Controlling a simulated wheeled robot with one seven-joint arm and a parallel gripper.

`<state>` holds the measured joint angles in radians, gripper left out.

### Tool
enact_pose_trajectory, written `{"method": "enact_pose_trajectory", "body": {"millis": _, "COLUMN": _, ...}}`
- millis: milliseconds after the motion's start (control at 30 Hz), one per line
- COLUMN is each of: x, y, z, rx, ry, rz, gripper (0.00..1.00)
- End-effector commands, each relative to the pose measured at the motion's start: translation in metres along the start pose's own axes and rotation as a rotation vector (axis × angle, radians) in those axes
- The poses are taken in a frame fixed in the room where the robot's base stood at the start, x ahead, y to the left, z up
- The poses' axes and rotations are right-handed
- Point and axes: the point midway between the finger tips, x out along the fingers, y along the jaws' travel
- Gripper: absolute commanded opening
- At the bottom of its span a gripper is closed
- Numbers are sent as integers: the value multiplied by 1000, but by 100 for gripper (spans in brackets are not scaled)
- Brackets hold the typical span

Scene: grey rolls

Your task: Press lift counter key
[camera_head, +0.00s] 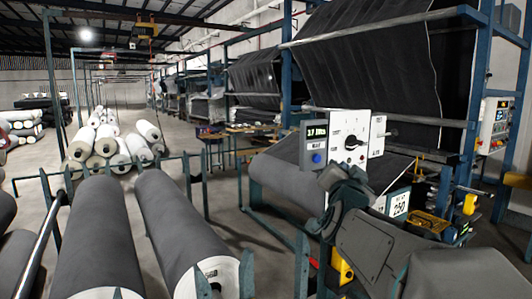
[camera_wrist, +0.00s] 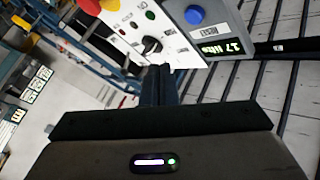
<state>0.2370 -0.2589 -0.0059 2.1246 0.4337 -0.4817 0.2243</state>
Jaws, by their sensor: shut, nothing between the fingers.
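A grey counter box (camera_head: 315,139) has a lit display (camera_head: 317,131) and a round blue button (camera_head: 317,158) below it. In the wrist view the blue button (camera_wrist: 194,14) is above and right of the fingertips, beside a label that seems to read RESET (camera_wrist: 203,31). A white panel (camera_head: 346,128) with a black knob (camera_head: 351,142) adjoins the box. My gripper (camera_wrist: 161,69) is shut and empty, its tips apart from the blue button and just below the black knob (camera_wrist: 152,45) in the picture. Whether they touch the panel is unclear. In the head view my arm hides the fingertips.
A red button (camera_wrist: 88,6) and a green one (camera_wrist: 150,15) are on the white panel in the wrist view. Large grey rolls (camera_head: 98,240) lie at left. A blue steel frame (camera_head: 475,110) with dark fabric stands behind. Floor at centre left is free.

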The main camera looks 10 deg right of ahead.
Motion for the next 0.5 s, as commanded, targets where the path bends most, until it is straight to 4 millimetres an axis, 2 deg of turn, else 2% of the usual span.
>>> {"method": "enact_pose_trajectory", "body": {"millis": 33, "x": 7, "y": -7, "z": 1, "rx": -1, "ry": -5, "rz": 0, "gripper": 0}}
{"method": "enact_pose_trajectory", "body": {"millis": 200, "x": 22, "y": -17, "z": 15, "rx": -1, "ry": -3, "rz": 0, "gripper": 0}}
{"method": "enact_pose_trajectory", "body": {"millis": 500, "x": 37, "y": -26, "z": 26, "rx": 0, "ry": -1, "rz": 1, "gripper": 0}}
